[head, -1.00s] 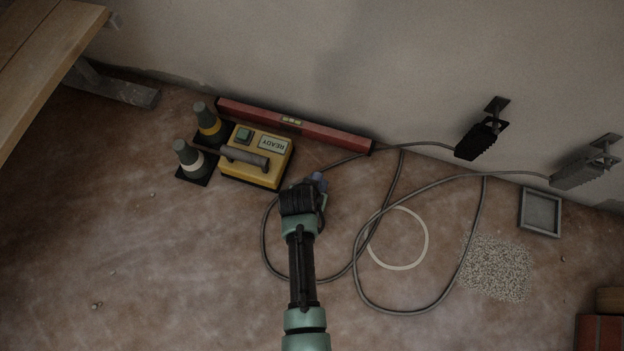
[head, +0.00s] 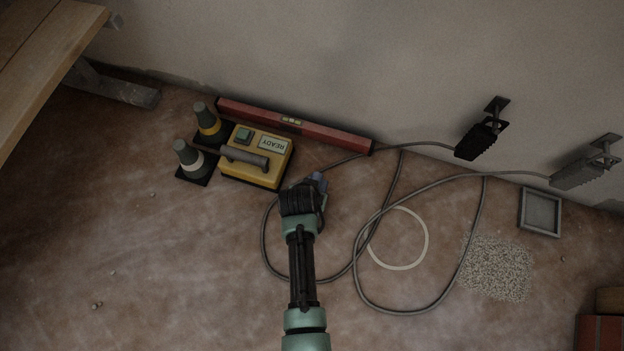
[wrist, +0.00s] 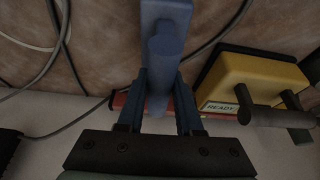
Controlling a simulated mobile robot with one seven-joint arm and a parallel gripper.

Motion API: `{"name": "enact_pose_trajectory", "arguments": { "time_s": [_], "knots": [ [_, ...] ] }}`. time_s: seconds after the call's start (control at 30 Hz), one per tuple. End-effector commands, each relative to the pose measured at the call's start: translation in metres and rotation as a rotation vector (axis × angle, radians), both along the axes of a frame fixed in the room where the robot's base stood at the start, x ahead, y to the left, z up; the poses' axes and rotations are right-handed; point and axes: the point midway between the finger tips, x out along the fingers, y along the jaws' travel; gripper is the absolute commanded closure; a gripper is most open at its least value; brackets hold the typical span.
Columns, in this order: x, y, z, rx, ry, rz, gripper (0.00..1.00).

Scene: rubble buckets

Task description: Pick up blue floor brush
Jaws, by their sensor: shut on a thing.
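The blue floor brush (wrist: 166,14) is between the fingers of my gripper (wrist: 165,110) in the wrist view, its rounded handle pointing toward the gripper's palm. The dark blue fingers are shut on the handle from both sides. In the head view only a small bluish part of the brush (head: 318,181) shows past my gripper (head: 309,187). My wrist hides the rest, so I cannot tell from there whether it touches the floor.
A yellow box (head: 238,176) with a grey handle stands just left of my gripper. A red level (head: 335,136) lies along the wall. A grey cable (head: 361,290) and pale ring (head: 426,240) lie to the right. The left floor is mostly clear.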

Motion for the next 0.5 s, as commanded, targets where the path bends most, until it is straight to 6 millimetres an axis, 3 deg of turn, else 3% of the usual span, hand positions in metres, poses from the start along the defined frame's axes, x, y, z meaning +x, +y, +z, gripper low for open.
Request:
{"name": "enact_pose_trajectory", "arguments": {
  "time_s": [0.5],
  "knots": [
    [0.0004,0.0001,0.0052,0.0,-0.001,0.0,1.0]
  ]
}}
